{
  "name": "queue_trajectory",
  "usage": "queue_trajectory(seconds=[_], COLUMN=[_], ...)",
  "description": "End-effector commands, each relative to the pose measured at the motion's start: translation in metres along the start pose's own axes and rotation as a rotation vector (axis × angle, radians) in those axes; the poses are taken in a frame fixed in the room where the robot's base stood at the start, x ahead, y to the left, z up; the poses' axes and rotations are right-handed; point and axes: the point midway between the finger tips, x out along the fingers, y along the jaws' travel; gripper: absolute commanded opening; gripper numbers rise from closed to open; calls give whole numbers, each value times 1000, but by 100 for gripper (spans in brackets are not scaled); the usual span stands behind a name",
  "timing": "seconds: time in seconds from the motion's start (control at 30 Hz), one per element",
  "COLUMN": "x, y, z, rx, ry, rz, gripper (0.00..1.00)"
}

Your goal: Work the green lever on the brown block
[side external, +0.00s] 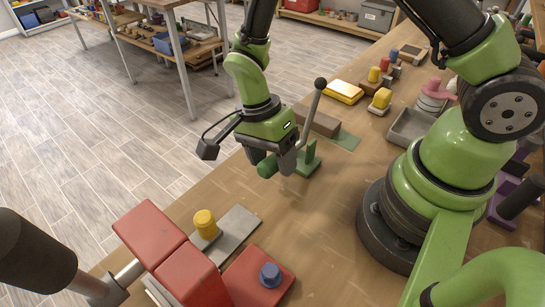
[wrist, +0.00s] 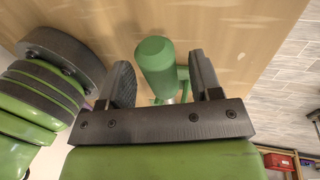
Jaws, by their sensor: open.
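My gripper (side external: 278,165) is low over the wooden bench, pointing down, with its jaws open. In the wrist view, a green cylindrical handle (wrist: 155,62) lies between the two fingers, with gaps visible beside it. This green handle (side external: 267,166) also shows at the fingertips in the side view. A green upright bracket (side external: 309,158) stands just right of the fingers. A brown block (side external: 320,122) lies behind, by a green plate (side external: 345,139). A grey rod with a dark knob (side external: 320,84) slants up beside my gripper. Its lower end, and how the handle joins the block, are hidden.
A red block (side external: 150,232), a yellow knob (side external: 205,222) and a blue knob (side external: 270,274) are at the front left. Bare bench lies front right of the gripper.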

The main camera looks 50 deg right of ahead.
Motion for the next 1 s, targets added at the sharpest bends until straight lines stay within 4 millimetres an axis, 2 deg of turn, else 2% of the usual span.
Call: queue_trajectory(seconds=[0.33,0.5,0.6,1.0], x=[5,5,5,-2], y=[0,0,0,2], z=[0,0,0,-3], rx=[0,0,0,-13], ry=[0,0,0,-67], rz=[-1,-1,-1,-5], gripper=[58,19,0,0])
